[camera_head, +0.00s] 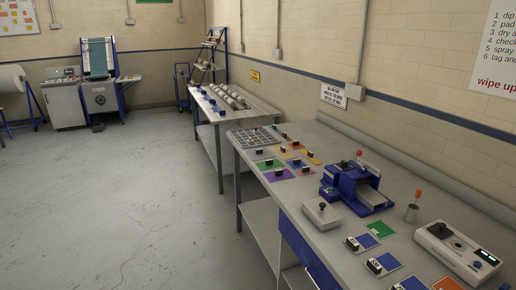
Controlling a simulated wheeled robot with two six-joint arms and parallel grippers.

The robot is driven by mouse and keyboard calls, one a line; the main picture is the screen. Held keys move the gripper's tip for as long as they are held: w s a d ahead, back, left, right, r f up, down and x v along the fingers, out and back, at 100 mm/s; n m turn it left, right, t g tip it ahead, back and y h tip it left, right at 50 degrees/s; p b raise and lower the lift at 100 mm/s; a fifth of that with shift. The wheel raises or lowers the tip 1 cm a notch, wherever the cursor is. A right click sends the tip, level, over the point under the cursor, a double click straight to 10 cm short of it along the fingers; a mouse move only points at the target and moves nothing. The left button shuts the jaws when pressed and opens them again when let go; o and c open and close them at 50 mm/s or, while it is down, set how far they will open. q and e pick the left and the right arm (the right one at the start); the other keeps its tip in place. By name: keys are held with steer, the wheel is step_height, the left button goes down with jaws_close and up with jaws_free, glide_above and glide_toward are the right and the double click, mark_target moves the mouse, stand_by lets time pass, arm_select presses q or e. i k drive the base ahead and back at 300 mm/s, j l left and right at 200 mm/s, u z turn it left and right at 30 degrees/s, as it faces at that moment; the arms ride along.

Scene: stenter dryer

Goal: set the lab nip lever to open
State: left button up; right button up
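A blue machine (350,192) with a light grey tray or roller part stands on the grey bench at the right; it looks like the lab nip. A small lever with a red knob (359,154) sticks up at its back and looks roughly upright. The lever's lower part is hidden behind the machine's body. I cannot tell from here whether the lever is at open or shut. Neither of my grippers is in view.
Open floor (120,200) lies to the left.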

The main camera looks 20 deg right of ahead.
mark_target(359, 153)
steer(key=z, duration=1.25)
steer(key=i+j+z, duration=0.2)
steer(key=j, duration=0.15)
steer(key=i+j+z, duration=0.1)
steer(key=j+z, duration=0.15)
steer(key=i+j+z, duration=0.2)
steer(key=j, duration=0.25)
steer(key=j+z, duration=0.25)
steer(key=j, duration=0.15)
